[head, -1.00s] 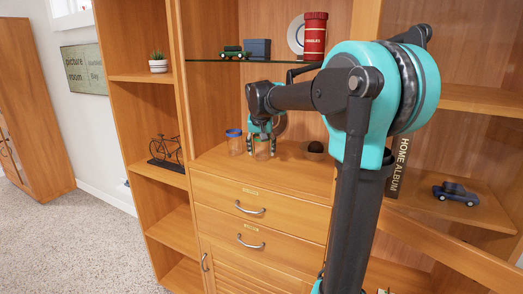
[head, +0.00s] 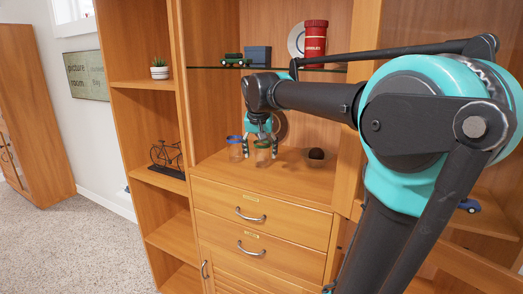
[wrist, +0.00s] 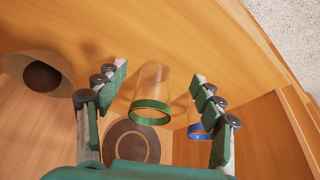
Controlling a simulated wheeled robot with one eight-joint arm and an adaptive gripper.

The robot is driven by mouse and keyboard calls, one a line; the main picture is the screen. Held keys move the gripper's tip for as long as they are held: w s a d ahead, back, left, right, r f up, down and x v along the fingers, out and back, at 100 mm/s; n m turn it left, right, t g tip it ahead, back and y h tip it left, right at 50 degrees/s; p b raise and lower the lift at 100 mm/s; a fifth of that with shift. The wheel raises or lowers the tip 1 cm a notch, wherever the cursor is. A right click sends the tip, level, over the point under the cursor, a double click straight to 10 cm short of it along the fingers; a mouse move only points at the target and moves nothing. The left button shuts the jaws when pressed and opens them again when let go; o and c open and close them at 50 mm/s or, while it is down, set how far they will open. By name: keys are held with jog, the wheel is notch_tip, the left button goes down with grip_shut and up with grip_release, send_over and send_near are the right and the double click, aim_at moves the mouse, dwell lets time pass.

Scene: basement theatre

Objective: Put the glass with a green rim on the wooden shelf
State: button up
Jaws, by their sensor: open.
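The clear glass with a green rim (head: 263,154) stands on the wooden counter (head: 225,171) above the drawers. In the wrist view the green-rimmed glass (wrist: 153,90) sits between the spread fingers, with gaps on both sides. My gripper (head: 261,149) is open around it, pointing down; it also shows in the wrist view (wrist: 160,74). Wooden shelves (head: 140,85) fill the left column.
A bowl with a dark ball (head: 316,155) stands right of the glass. A glass shelf above holds a green toy car (head: 236,60), a dark box (head: 257,56) and a red canister (head: 314,38). A bicycle figure (head: 167,158) and a small cactus (head: 159,69) stand on the left shelves.

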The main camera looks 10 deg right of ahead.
jog(key=shift+s+a, duration=0.25)
jog(key=shift+s, duration=0.75)
jog(key=shift+s+a, duration=0.2)
jog(key=shift+s, duration=0.85)
jog(key=shift+s+a, duration=0.25)
jog(key=shift+s, duration=0.75)
